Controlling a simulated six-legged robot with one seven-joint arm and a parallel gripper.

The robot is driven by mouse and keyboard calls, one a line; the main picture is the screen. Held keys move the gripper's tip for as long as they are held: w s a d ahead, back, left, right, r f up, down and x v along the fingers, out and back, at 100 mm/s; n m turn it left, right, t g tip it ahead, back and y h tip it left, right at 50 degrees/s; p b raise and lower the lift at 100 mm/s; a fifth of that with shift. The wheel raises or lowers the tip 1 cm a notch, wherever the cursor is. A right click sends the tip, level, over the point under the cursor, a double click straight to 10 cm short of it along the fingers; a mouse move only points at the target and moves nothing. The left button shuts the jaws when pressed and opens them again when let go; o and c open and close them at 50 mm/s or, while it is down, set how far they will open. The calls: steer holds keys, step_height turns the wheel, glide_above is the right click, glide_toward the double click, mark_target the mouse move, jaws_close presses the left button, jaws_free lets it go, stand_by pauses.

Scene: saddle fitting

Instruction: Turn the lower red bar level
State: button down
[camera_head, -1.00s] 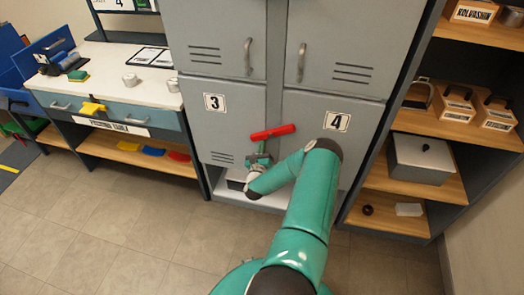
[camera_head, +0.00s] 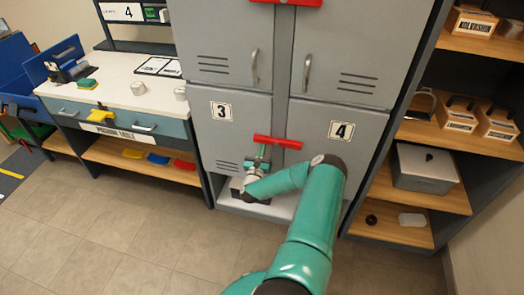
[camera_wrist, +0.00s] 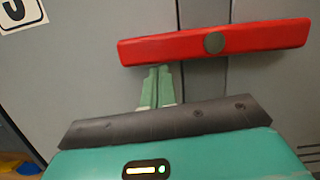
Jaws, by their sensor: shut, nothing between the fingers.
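The lower red bar (camera_head: 278,142) lies across the seam between lockers 3 and 4. It runs nearly square to the seam, close to level with the locker edges in the head view. In the wrist view the bar (camera_wrist: 265,36) has its right end slightly higher, with a round grey pivot at its middle. My gripper (camera_head: 262,152) is shut and empty, under the bar's left half. In the wrist view the shut fingers (camera_wrist: 158,70) point up at its lower edge. I cannot tell whether they touch it.
An upper red bar (camera_head: 289,2) shows at the top edge. Grey lockers (camera_head: 235,150) with handles stand behind. A drawer bench (camera_head: 112,92) stands left and a shelf unit (camera_head: 440,155) right. The tiled floor in front is clear.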

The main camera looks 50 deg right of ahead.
stand_by(0.3)
steer(key=s+a+f, duration=0.3)
steer(key=a+f, duration=0.3)
steer(key=a, duration=0.3)
steer(key=shift+s+f, duration=0.2)
steer(key=shift+s, duration=0.2)
stand_by(0.3)
